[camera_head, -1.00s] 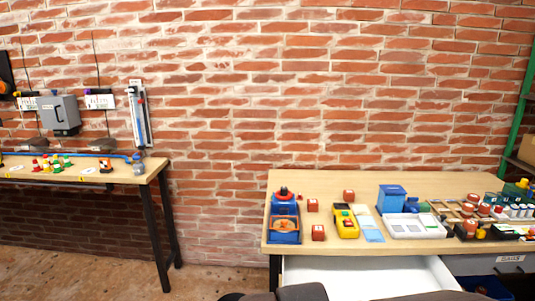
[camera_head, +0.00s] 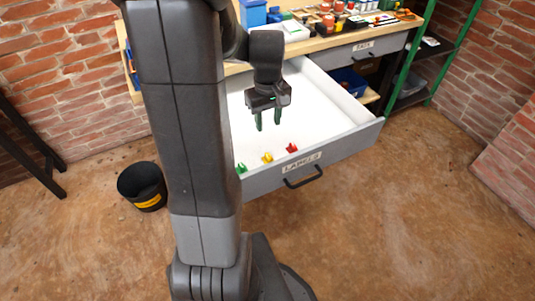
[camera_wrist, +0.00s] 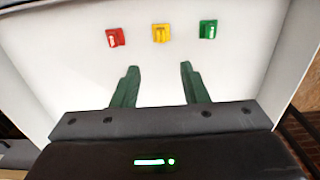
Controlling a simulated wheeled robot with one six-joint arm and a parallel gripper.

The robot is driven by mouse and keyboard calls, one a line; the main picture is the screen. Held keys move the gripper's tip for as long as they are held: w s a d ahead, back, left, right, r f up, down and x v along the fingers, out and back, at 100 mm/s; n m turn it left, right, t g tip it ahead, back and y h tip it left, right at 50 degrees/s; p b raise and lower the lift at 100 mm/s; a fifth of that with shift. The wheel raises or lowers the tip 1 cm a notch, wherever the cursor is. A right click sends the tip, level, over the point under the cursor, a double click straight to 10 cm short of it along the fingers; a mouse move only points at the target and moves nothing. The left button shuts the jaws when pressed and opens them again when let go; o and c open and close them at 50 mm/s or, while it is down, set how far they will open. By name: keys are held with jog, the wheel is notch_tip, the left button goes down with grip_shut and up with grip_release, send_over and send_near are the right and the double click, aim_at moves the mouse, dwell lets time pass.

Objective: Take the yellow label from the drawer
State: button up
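The drawer (camera_head: 350,140) marked "LABELS" is pulled open under the workbench; its white floor also shows in the wrist view (camera_wrist: 240,75). The yellow label (camera_head: 267,157) lies near the drawer's front, between a red label and a green label. In the wrist view the yellow label (camera_wrist: 160,33) is at top middle, ahead of the fingertips and apart from them. My gripper (camera_head: 268,122) hangs above the drawer, its green fingers pointing down, open and empty. It also shows in the wrist view (camera_wrist: 158,70) with a wide gap between the fingers.
The red label (camera_head: 292,148) and green label (camera_head: 241,168) lie close to the yellow one, near the front wall. A black bin (camera_head: 143,187) stands on the floor at left. A green shelf rack (camera_head: 425,60) stands at right. The bench top (camera_head: 390,32) holds several items.

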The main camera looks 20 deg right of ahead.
aim_at(268, 155)
notch_tip(268, 155, down, 13)
jog(key=shift+s+a+f+b, duration=0.1)
jog(key=shift+s+b, duration=0.05)
jog(key=shift+b, duration=1.05)
grip_shut()
